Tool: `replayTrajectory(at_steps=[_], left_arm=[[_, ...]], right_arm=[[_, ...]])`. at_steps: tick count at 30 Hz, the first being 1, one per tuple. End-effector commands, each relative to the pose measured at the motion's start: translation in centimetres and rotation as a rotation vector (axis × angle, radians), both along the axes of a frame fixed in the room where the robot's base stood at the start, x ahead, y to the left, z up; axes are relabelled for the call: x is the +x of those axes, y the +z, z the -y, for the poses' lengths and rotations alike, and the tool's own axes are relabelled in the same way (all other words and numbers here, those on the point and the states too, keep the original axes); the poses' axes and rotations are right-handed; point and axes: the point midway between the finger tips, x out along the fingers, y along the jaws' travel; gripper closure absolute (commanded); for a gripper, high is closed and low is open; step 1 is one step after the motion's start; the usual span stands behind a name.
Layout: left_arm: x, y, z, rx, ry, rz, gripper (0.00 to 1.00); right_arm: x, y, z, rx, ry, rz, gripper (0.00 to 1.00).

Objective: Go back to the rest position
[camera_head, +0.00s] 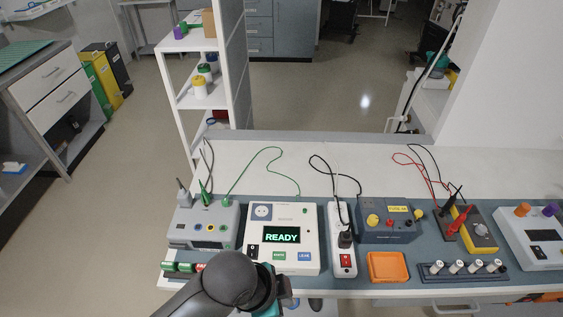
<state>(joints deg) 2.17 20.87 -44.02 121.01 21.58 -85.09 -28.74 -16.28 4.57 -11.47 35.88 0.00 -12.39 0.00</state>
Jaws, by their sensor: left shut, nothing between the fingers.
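My left arm comes in at the bottom, left of the middle, and its dark wrist covers part of the bench's front edge. My left gripper (283,296) is shut and empty, low in front of the white device with the green READY display (282,237). A teal patch shows beside the gripper; I cannot tell what it is. My right gripper is not in view.
The bench (360,172) carries a grey unit (203,226), a power strip (343,262), a blue-grey box (387,232), an orange tray (388,267) and a rack of white-capped vials (462,271). Cables run along the back. Open floor (325,88) lies beyond.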

Motion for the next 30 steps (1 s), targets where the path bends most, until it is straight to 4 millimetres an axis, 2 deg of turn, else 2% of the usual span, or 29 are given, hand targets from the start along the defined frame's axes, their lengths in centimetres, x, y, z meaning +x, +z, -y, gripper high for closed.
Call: replayTrajectory(at_steps=[3, 9, 20, 26, 30], left_arm=[[-0.3, 1.2, -1.7, -0.065, 0.267, -0.033, 1.00], [-1.2, 1.8, -7.2, -0.089, 0.692, -0.079, 1.00], [-5.5, 1.9, -16.7, -0.015, 1.210, -0.111, 1.00], [-4.7, -3.3, -16.7, -0.001, 1.215, -0.126, 1.00], [-4.4, -7.5, -16.5, 0.009, 1.211, -0.140, 1.00]], right_arm=[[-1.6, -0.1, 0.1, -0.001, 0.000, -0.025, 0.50], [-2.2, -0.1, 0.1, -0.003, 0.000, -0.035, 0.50], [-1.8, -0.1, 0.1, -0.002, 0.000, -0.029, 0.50], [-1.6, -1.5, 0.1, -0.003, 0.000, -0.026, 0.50], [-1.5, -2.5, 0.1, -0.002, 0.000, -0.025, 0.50]])
